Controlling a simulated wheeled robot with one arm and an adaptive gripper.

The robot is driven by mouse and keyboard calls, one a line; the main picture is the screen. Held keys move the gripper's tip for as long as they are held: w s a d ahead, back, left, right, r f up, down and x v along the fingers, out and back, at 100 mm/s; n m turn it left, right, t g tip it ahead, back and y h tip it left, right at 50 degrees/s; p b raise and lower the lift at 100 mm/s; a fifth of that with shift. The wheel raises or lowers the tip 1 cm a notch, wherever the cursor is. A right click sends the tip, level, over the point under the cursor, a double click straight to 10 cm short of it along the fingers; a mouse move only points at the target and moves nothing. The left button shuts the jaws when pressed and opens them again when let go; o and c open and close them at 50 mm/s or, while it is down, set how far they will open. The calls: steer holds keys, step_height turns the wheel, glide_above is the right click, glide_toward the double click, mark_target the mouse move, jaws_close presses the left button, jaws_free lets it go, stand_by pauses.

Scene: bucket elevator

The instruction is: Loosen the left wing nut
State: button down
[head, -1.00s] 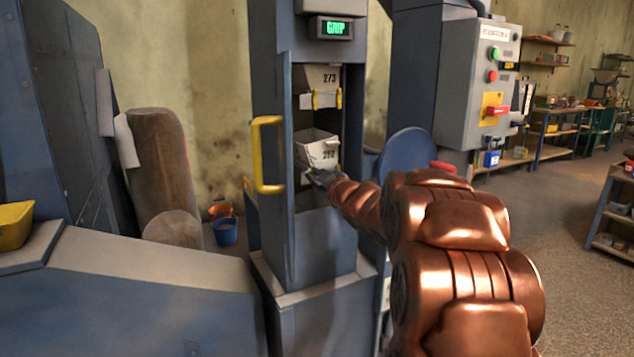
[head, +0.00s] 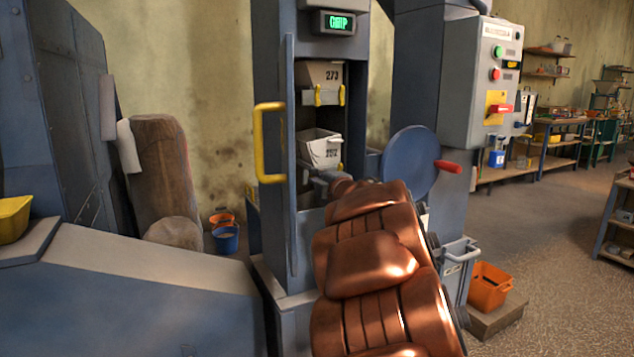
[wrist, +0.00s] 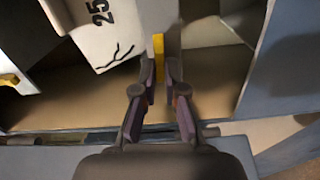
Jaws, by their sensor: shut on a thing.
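In the head view, the lower white bucket (head: 320,148), cracked and numbered, hangs in the open elevator shaft. Its wing nuts cannot be made out there. In the wrist view, the bucket (wrist: 125,45) is close, with a dark crack at its edge. A narrow yellow part (wrist: 158,46), seemingly a wing nut, runs between my fingers. A second yellow part (wrist: 8,80) shows at the far left. My gripper (wrist: 162,72) is shut on the narrow yellow part, its fingers on either side. I cannot tell whether it is the left nut. In the head view, my arm mostly hides the gripper (head: 318,176).
An upper bucket (head: 324,76) marked 273 with yellow fittings hangs above. The yellow door handle (head: 268,143) stands left of the opening. A blue disc (head: 409,168) with a red handle is on the right.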

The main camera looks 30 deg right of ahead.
steer(key=shift+n, duration=0.3)
stand_by(0.4)
steer(key=c, duration=1.2)
jaws_free()
steer(key=shift+c, duration=0.2)
steer(key=shift+s, duration=0.1)
steer(key=s, duration=1.2)
steer(key=shift+a, duration=0.45)
steer(key=shift+w, duration=0.1)
